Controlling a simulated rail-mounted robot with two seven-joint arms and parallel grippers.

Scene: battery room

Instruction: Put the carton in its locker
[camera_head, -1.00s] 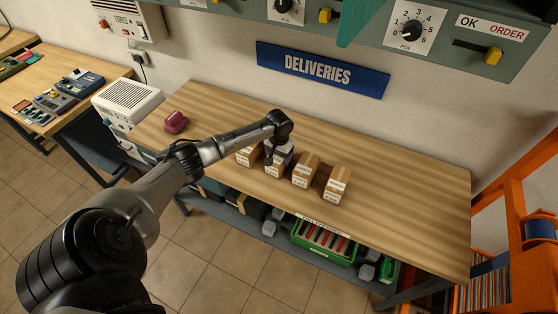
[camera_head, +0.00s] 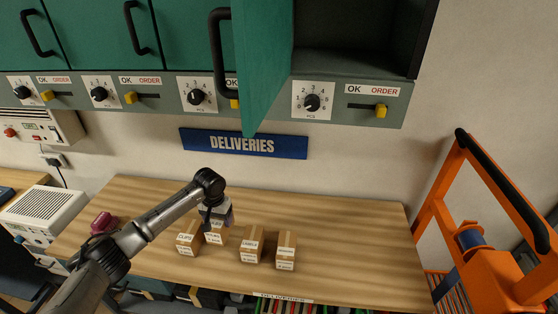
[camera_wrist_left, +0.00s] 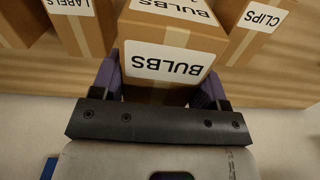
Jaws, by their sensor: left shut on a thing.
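My left gripper (camera_head: 216,222) points down over the row of cartons on the wooden bench and is shut on the BULBS carton (camera_head: 214,238). In the left wrist view the BULBS carton (camera_wrist_left: 165,62) sits between the two purple-padded fingers (camera_wrist_left: 162,85), its white label facing me. I cannot tell whether it is clear of the bench. Above, a locker (camera_head: 355,38) at the right end of the wall unit stands open, dark and seemingly empty inside. Its green door (camera_head: 263,70) swings out towards me on the left side of the opening. My right gripper is out of view.
The CLIPS carton (camera_head: 187,240) stands close on the left; the LABELS carton (camera_head: 251,246) and another carton (camera_head: 286,252) stand right. Dials and yellow sliders line the panel below the lockers. An orange trolley (camera_head: 480,235) stands right. The bench's right part is clear.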

